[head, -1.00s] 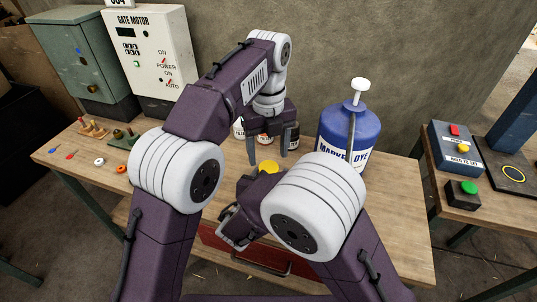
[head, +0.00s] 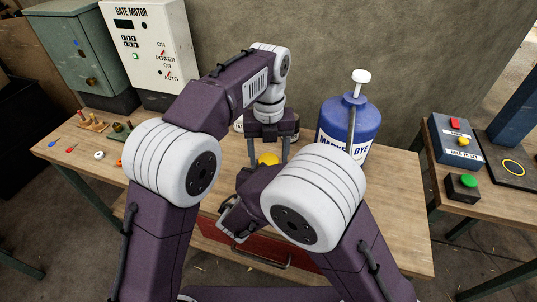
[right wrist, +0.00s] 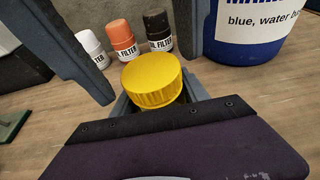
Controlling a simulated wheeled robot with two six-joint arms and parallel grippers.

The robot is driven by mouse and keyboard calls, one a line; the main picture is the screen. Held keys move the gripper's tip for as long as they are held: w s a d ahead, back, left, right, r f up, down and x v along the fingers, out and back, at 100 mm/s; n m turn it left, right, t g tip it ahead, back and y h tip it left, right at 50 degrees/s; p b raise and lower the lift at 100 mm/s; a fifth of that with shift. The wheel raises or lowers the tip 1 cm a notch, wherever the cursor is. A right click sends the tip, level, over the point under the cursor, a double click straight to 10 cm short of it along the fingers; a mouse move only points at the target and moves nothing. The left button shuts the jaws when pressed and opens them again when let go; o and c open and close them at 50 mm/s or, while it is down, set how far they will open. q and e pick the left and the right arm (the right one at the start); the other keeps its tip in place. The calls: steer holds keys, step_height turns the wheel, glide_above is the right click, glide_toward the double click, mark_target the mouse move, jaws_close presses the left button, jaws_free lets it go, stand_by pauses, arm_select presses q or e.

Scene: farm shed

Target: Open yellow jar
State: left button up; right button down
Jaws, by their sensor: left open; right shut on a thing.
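The yellow jar shows as a ribbed yellow lid (head: 268,159) on the workbench; it is large in the right wrist view (right wrist: 152,80). The jar's body is hidden below it. My left gripper (head: 268,164) points down over the lid, open, with one finger on each side; its grey fingers also frame the lid in the right wrist view (right wrist: 148,77). Whether they touch it I cannot tell. My right gripper (right wrist: 158,104) is shut on the jar, its jaws just under the lid. In the head view my right arm hides most of it.
A blue marker dye bottle (head: 348,124) with a white pump stands right of the jar. White, orange (right wrist: 122,39) and black (right wrist: 158,33) filter cans stand behind it. Gate motor box (head: 152,45) is at the back left. A red drawer (head: 248,245) is below the bench's front edge.

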arm_select(q)
steer(key=shift+f, duration=0.35)
jaws_close()
steer(key=n, duration=0.3)
steer(key=shift+n, duration=0.3)
steer(key=shift+o, duration=0.5)
jaws_free()
steer(key=shift+r, duration=0.1)
